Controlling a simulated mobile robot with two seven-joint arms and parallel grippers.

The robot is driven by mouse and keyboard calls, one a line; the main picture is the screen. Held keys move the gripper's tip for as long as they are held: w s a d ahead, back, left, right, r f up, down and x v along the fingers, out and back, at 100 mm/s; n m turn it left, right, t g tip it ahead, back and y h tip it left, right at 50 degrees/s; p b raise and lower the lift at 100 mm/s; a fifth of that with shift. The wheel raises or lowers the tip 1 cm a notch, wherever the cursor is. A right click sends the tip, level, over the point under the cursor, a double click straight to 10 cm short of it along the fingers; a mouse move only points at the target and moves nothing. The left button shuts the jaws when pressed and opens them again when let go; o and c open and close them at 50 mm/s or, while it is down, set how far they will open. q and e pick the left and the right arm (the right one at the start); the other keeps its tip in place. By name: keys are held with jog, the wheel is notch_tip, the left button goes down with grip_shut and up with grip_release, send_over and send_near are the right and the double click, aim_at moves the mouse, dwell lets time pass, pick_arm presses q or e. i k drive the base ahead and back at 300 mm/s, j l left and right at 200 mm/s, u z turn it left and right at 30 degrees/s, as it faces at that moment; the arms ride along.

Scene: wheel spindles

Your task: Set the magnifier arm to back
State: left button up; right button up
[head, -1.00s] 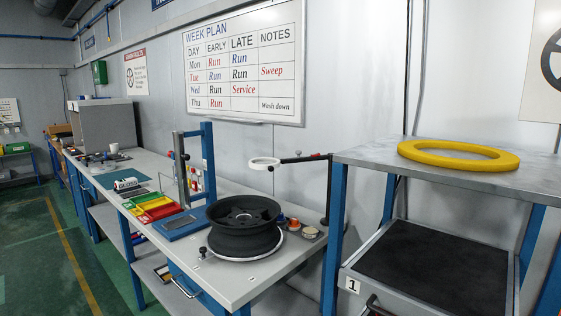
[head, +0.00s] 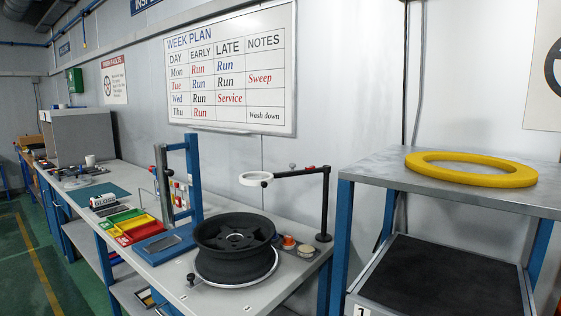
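The magnifier arm (head: 297,172) is a thin black arm on a black upright post (head: 325,205) at the right end of the bench. It reaches left from the post top, roughly level. Its white ring lens (head: 256,179) hangs at the left end, above and behind the black wheel (head: 234,232). Neither of my grippers is in view.
The wheel lies flat on a silver disc on the grey bench (head: 222,299). A blue stand (head: 194,175) and coloured trays (head: 126,225) are to its left. A metal rack (head: 455,188) with a yellow ring (head: 470,168) stands close on the right.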

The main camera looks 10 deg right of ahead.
aim_at(325, 168)
jog(key=i+j, duration=0.3)
jog(key=i+j+u, duration=0.1)
jog(key=i+j, duration=0.15)
jog(key=i, duration=0.3)
